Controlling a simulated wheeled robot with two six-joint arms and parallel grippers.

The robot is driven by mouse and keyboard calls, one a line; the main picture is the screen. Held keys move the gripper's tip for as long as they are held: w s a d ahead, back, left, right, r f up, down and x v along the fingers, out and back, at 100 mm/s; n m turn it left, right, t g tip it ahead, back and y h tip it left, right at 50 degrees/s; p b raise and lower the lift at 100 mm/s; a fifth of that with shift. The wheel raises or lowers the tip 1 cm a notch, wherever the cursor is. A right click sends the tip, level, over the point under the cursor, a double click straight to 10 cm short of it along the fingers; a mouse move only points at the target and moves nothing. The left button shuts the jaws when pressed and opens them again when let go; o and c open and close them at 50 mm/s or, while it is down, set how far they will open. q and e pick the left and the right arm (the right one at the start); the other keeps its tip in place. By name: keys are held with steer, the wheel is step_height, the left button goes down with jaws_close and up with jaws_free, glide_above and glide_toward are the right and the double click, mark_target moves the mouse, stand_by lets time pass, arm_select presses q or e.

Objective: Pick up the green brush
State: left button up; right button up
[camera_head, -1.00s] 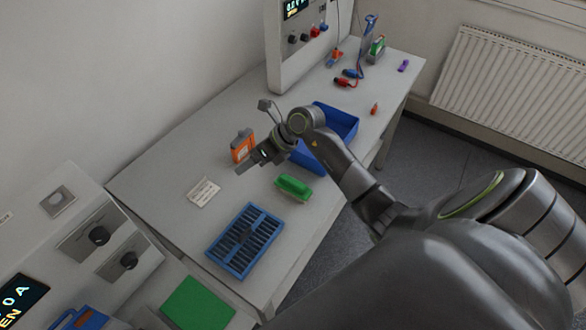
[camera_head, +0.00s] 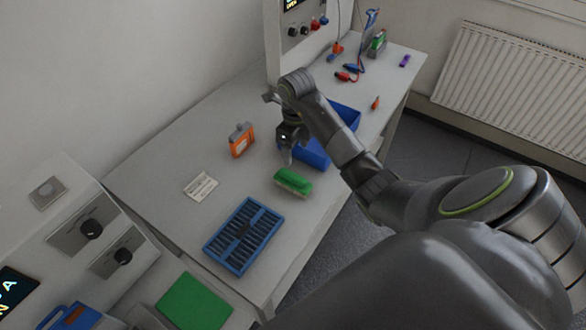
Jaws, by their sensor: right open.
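The green brush (camera_head: 293,182) lies on the grey-white table, in front of the blue bin and behind the blue slotted tray. My right gripper (camera_head: 288,158) is just above and behind the brush, pointing down, open and empty. It looks apart from the brush, though the exact gap is hard to judge. The right arm comes in from the lower right. My left gripper is not in view.
A blue bin (camera_head: 345,113) stands partly behind my right arm. A blue slotted tray (camera_head: 225,258) and a green mat (camera_head: 194,303) are nearer. Table space between card and brush is clear.

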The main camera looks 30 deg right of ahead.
mark_target(293, 174)
step_height(293, 174, down, 9)
steer(key=b, duration=0.8)
steer(key=shift+r, duration=0.15)
steer(key=shift+a+f+b, duration=0.25)
steer(key=shift+f+b, duration=0.3)
steer(key=shift+f, duration=0.15)
steer(key=shift+a+f+b, duration=0.25)
steer(key=shift+f+b, duration=0.6)
steer(key=shift+f, duration=0.25)
steer(key=shift+f+p, duration=0.3)
steer(key=shift+p, duration=0.35)
steer(key=shift+f, duration=0.45)
steer(key=c, duration=1.1)
